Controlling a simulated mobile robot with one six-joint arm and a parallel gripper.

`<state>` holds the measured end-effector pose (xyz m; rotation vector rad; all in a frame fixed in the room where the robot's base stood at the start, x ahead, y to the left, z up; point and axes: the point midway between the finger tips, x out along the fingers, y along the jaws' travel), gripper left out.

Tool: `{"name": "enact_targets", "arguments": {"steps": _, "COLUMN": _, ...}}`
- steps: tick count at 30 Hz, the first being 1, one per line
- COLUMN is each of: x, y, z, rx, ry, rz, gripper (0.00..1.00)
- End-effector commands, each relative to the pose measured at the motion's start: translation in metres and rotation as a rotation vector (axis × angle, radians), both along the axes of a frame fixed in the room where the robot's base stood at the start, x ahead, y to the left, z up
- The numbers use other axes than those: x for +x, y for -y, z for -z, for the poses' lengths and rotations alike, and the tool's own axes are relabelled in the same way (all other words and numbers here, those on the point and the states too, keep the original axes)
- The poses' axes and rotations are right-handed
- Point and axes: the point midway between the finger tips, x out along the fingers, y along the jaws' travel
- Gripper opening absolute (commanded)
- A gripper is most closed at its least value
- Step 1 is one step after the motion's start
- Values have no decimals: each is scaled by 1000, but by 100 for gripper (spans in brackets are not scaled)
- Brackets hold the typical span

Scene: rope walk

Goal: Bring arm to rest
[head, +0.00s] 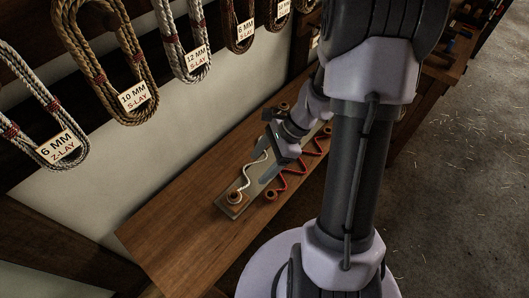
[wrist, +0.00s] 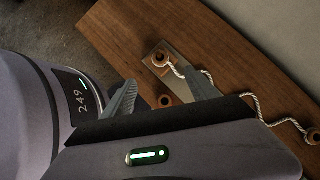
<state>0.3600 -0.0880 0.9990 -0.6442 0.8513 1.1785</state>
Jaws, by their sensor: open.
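My arm (head: 355,170) rises in front of the bench in the head view and reaches over it. My gripper (wrist: 160,100) is open, with its two fingers spread and nothing seen between them in the wrist view. In the head view my gripper (head: 268,162) hangs low over a flat metal plate (head: 228,208) on the wooden bench. A white cord (head: 246,176) and a red cord (head: 285,182) run along the plate and its side. In the wrist view the white cord (wrist: 262,113) passes behind one finger. My gripper hides part of the plate.
The wooden bench (head: 160,235) is clear at its near left end. Brown ring-shaped pieces (head: 271,195) stand by the cords. Coiled ropes with tags, such as the 10 MM S-LAY coil (head: 105,60), hang on the wall behind. Straw-strewn floor (head: 460,160) is open at right.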

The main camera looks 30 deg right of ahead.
Motion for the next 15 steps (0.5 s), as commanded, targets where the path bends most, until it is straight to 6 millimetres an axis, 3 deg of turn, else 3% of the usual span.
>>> {"name": "enact_targets", "arguments": {"steps": 4, "x": -3, "y": 8, "z": -14, "rx": -1, "ry": 0, "rz": -1, "gripper": 68}}
{"name": "enact_targets", "arguments": {"steps": 15, "x": -3, "y": 9, "z": -14, "rx": 0, "ry": 0, "rz": -1, "gripper": 68}}
